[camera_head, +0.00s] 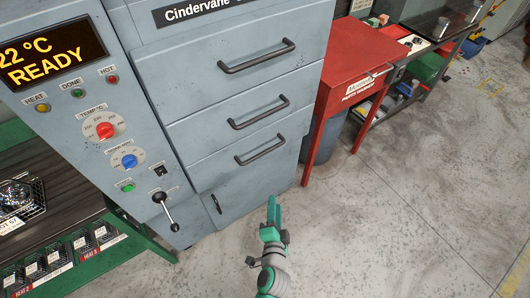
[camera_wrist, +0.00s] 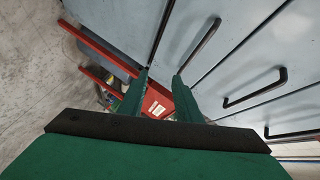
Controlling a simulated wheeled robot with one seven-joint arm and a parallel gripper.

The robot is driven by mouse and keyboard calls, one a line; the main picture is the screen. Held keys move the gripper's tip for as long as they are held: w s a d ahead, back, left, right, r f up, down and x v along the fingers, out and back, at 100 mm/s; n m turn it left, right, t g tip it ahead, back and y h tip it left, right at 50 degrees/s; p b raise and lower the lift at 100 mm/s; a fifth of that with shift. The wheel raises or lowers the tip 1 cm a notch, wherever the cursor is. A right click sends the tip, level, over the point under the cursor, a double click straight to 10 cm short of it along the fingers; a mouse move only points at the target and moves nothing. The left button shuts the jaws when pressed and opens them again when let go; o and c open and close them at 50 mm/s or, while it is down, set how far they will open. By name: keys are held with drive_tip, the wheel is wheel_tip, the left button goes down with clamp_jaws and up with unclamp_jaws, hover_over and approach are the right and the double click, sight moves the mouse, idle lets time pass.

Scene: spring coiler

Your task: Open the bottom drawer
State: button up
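The grey cabinet has stacked drawers with dark bar handles, and all look shut. The bottom drawer's handle (camera_head: 261,146) is the lowest of the three horizontal bars. In the tilted wrist view this handle (camera_wrist: 203,42) seems to be the bar nearest the fingers, up and right of them. My gripper (camera_head: 275,208) is in front of the cabinet's lower right part, below the handle in the picture and apart from it. In the wrist view the green fingers of my gripper (camera_wrist: 160,76) are spread with nothing held between them.
A red stand (camera_head: 357,62) stands right of the cabinet, with a blue-grey bin (camera_head: 328,138) beneath. A lever (camera_head: 165,208) sticks out at the cabinet's left. A low panel with a short upright handle (camera_head: 216,203) lies below the drawers. Floor to the right is clear.

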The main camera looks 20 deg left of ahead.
sight(265, 151)
drive_tip(key=w+a+y, duration=0.1)
drive_tip(key=w+a, duration=0.2)
drive_tip(key=w, duration=0.3)
drive_tip(key=w+a+r+y, duration=0.1)
drive_tip(key=w+a, duration=0.2)
drive_tip(key=w, duration=0.4)
drive_tip(key=w+a+r+m+y, duration=0.1)
drive_tip(key=w+a, duration=0.3)
drive_tip(key=w, duration=0.2)
drive_tip(key=shift+w+r+g, duration=0.15)
drive_tip(key=shift+w+g, duration=0.15)
drive_tip(key=shift+c, duration=0.3)
clamp_jaws()
